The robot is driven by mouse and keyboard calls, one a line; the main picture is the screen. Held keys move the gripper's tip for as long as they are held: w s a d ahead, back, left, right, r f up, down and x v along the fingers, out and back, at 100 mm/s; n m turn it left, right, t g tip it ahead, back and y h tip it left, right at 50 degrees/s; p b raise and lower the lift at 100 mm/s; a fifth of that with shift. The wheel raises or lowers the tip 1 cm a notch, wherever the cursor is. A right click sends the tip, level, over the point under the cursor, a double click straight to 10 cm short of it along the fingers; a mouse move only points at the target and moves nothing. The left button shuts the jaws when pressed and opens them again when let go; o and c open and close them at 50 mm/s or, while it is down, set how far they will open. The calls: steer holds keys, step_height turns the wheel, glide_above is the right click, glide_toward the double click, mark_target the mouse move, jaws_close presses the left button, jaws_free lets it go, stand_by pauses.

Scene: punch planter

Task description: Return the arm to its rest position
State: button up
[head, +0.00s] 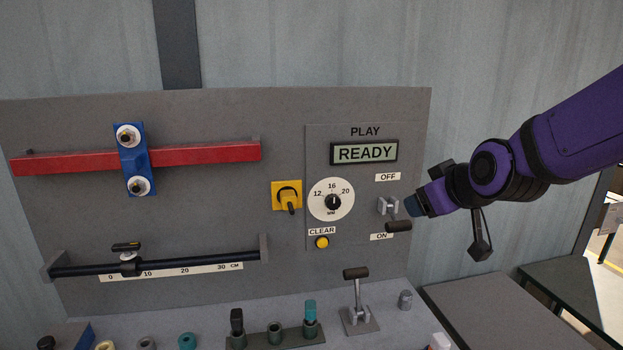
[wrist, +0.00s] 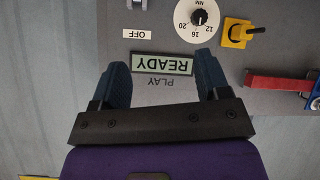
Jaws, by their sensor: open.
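My gripper (head: 413,205) is at the right side of the panel in the head view, close to the OFF/ON lever (head: 398,226), whose handle is down by the ON label. I cannot tell whether they touch. In the wrist view my gripper (wrist: 160,76) is open, with nothing between its two blue fingers. The READY display (wrist: 163,65) appears upside down beyond the fingertips. My purple arm comes in from the right edge of the head view.
The grey panel (head: 215,120) carries a red bar (head: 205,153) with a blue clamp, a scale rail (head: 200,257), a yellow switch (head: 287,196) and a dial (head: 331,199). A lever (head: 357,295) stands on the bench. Dark table tops (head: 480,300) lie at the lower right.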

steer(key=s+d+r+m+g, duration=0.1)
steer(key=s+d+m+g, duration=0.1)
steer(key=s, duration=0.5)
steer(key=s+d+r+m+g+h, duration=0.1)
steer(key=s+d, duration=0.2)
steer(key=s, duration=0.5)
steer(key=s+d+r+m+g+h, duration=0.1)
steer(key=s+d+m+g, duration=0.1)
steer(key=s, duration=0.5)
steer(key=shift+s+d+r+m+g, duration=0.3)
steer(key=shift+s+d+r, duration=0.1)
steer(key=shift+d, duration=0.45)
